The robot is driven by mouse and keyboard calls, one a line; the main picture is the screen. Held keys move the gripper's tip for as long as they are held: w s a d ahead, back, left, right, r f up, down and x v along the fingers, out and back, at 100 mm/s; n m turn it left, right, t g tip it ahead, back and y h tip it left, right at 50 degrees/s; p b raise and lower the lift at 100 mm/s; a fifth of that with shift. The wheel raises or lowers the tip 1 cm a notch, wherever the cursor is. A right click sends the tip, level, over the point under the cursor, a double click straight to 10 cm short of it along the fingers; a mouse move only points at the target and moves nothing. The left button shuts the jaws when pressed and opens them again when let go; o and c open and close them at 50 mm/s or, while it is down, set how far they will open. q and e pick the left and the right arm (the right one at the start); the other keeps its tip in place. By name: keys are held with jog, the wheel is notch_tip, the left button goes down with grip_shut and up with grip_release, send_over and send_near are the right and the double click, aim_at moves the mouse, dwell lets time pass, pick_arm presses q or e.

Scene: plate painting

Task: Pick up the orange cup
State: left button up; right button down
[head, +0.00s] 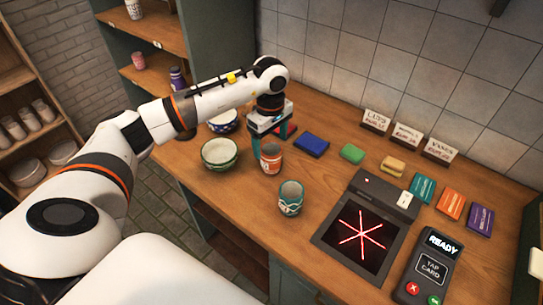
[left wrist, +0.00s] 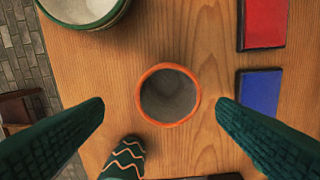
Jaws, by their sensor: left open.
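The orange cup (head: 271,159) stands upright on the wooden counter, just below my left gripper (head: 272,141) in the head view. In the left wrist view I look down into the orange cup (left wrist: 168,121), with its orange rim and grey inside. My left gripper (left wrist: 160,108) is open, with one green finger on each side of the cup and visible gaps between. I cannot tell how far the fingertips are above the rim. My right gripper does not show.
A teal cup (head: 290,199) stands nearer me. A green-rimmed bowl (head: 219,154) is to the left, with a blue-patterned bowl (head: 223,122) behind it. A blue pad (head: 311,145) lies to the right. A card reader (head: 427,268) and dark screen (head: 360,232) fill the front right.

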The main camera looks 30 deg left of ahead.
aim_at(271, 154)
pick_arm(q)
jog(key=shift+f, duration=0.65)
jog(key=shift+w+f+p, duration=0.15)
jog(key=shift+f+p, duration=0.2)
jog(key=shift+p, duration=0.2)
jog(key=f, duration=0.1)
jog(key=f+p, duration=0.1)
jog(key=f, duration=0.1)
jog(key=shift+w+a+f+p, duration=0.15)
jog(key=shift+w+f+p, duration=0.05)
jog(key=shift+f+p, duration=0.1)
jog(key=shift+f, duration=0.4)
jog(key=shift+c, duration=0.3)
